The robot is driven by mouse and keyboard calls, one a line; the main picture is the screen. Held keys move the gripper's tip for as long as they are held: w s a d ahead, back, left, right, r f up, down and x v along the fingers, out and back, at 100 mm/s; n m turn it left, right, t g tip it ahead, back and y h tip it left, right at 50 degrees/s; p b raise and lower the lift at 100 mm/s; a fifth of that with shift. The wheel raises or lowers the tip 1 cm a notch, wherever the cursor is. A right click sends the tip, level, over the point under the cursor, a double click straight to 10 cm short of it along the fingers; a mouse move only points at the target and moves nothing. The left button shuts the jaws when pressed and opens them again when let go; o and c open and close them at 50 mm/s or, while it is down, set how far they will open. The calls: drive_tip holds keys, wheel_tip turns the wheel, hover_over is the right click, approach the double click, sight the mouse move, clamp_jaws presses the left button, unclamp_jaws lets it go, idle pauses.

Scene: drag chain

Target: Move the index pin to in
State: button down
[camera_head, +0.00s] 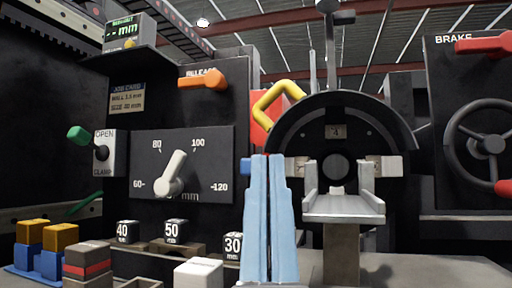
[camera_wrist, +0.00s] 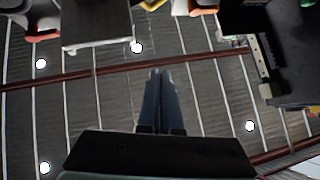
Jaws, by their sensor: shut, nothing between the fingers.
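My gripper (camera_head: 267,158) has two long light-blue fingers pointing up, pressed together with nothing between them. It stands in front of the machine, left of the round dark head (camera_head: 338,110), whose small window reads 4. A blue knob (camera_head: 245,167) shows just left of the fingertips, partly hidden by them; it may be the index pin, but I cannot tell for sure. Whether fingers and knob touch is unclear. In the wrist view the shut fingers (camera_wrist: 157,75) point up against the ceiling, and no pin can be made out.
Left of my gripper are an orange RELEASE lever (camera_head: 203,80) and a dial with a pale pointer (camera_head: 172,175). A grey cradle (camera_head: 343,203) stands close at right. Numbered blocks (camera_head: 233,247) and a white block (camera_head: 198,273) lie low in front. A handwheel (camera_head: 480,145) is far right.

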drive_tip(key=w+r+n+g+h+p, duration=0.3)
drive_tip(key=w+p, duration=0.4)
drive_tip(key=p, duration=0.2)
drive_tip(key=n+g+h+p, duration=0.2)
drive_tip(key=n+g+p, duration=0.5)
drive_tip(key=n+p, duration=2.9)
approach(247, 167)
drive_tip(key=w+m+p, duration=0.1)
drive_tip(key=w+m, duration=0.1)
drive_tip(key=w+d+m+p, duration=0.1)
drive_tip(key=w+m+p, duration=0.1)
drive_tip(key=w+d+m+p, duration=0.1)
drive_tip(key=w+m+p, duration=0.1)
drive_tip(key=shift+w, duration=0.25)
